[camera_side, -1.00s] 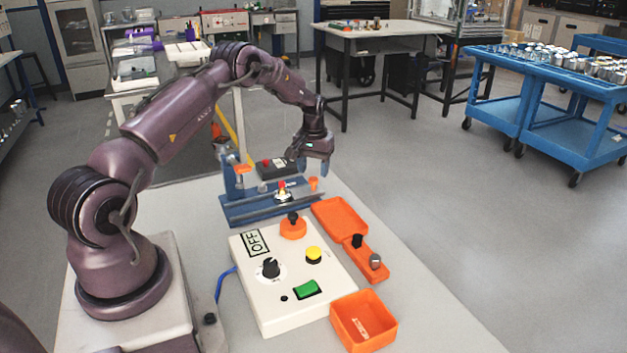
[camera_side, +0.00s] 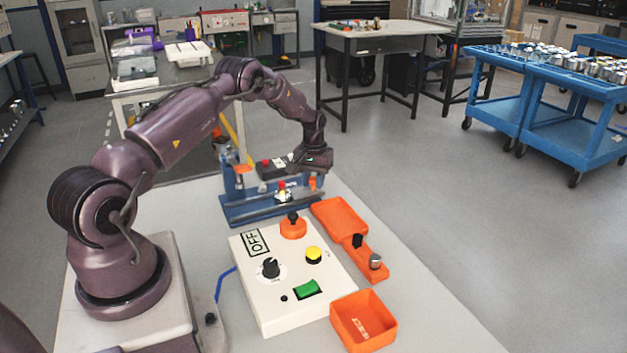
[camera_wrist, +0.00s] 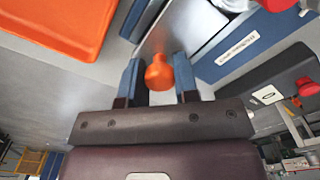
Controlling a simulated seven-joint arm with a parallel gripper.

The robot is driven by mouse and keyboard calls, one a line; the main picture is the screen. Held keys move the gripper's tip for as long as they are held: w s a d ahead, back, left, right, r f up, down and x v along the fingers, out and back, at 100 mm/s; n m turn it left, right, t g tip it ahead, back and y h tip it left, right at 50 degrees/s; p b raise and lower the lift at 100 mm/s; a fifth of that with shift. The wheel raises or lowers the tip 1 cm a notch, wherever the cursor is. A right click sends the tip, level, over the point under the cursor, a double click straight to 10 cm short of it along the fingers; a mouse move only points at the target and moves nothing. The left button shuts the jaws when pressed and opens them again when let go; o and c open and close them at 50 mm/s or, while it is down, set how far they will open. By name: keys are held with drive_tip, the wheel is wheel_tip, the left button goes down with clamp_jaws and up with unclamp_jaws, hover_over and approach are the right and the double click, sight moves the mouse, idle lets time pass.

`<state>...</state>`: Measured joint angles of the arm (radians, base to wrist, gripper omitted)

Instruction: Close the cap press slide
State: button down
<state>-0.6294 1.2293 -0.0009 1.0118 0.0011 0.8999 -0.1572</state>
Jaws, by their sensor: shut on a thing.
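The cap press (camera_side: 236,212) is a blue fixture with grey rails, at the back of the table behind the white control box. An orange knob (camera_side: 313,183) stands at its right end, taken to be the slide's handle. My gripper (camera_side: 312,172) is low over that end. In the wrist view, the orange knob (camera_wrist: 159,73) sits between my two blue-tipped fingers, and my gripper (camera_wrist: 158,75) is shut on it. A red-topped part (camera_side: 282,187) stands at the middle of the press. The side view does not show the fingertips clearly.
A white control box (camera_side: 285,318) with an OFF label, dial and buttons stands in front. Orange trays (camera_side: 339,216) (camera_side: 363,344) and an orange holder (camera_side: 376,274) lie right of it. A black box with a red button (camera_side: 268,171) is behind the press.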

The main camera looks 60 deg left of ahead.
sight(287, 191)
drive_tip(key=s, duration=0.7)
drive_tip(key=shift+s, duration=0.35)
drive_tip(key=c, duration=0.9)
unclamp_jaws()
drive_tip(key=shift+o, duration=0.2)
wheel_tip(287, 191, up, 13)
drive_tip(key=shift+c, duration=0.4)
